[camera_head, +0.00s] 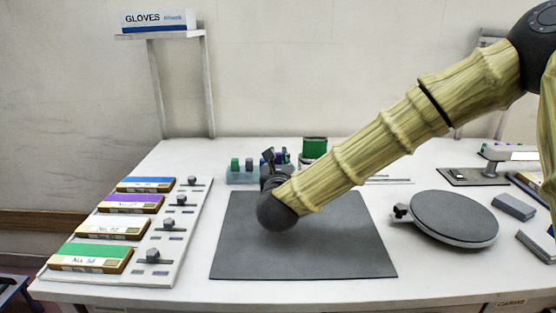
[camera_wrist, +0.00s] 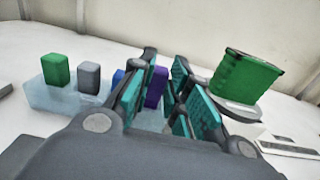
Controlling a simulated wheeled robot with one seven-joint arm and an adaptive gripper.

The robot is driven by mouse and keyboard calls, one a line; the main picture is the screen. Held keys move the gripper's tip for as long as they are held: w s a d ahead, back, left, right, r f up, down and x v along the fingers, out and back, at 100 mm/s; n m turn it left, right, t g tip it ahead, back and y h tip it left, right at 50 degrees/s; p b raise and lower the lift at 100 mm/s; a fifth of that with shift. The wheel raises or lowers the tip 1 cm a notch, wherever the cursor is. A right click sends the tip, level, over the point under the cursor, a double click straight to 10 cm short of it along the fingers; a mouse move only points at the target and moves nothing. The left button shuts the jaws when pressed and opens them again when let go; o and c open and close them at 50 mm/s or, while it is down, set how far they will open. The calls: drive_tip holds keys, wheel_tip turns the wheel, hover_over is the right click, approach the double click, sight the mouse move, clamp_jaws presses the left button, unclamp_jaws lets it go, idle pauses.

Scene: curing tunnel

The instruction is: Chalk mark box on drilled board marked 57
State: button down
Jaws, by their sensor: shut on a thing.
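My gripper (camera_wrist: 172,100) is shut on a purple chalk block (camera_wrist: 155,87), at the pale translucent chalk holder (camera_wrist: 62,99) behind the dark mat. I cannot tell whether the block is clear of the holder. A green block (camera_wrist: 55,69), a grey block (camera_wrist: 88,78) and a partly hidden blue block (camera_wrist: 118,78) stand in the holder. In the head view my gripper (camera_head: 270,158) is partly hidden by my wrist. At the left, several boards lie in a column, with blue (camera_head: 147,184), purple (camera_head: 131,203), pale (camera_head: 112,226) and green (camera_head: 92,253) tops. Their numbers are too blurred to read surely.
A dark mat (camera_head: 300,255) lies bare at the table's middle. A round grey turntable (camera_head: 453,217) stands right of it. A green container (camera_head: 314,147) stands behind, right of the holder. Grey blocks (camera_head: 513,207) lie far right. A gloves box (camera_head: 158,20) sits on a high shelf.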

drive_tip(key=c, duration=1.3)
unclamp_jaws()
wheel_tip(320, 180, up, 7)
drive_tip(key=shift+p, duration=1.2)
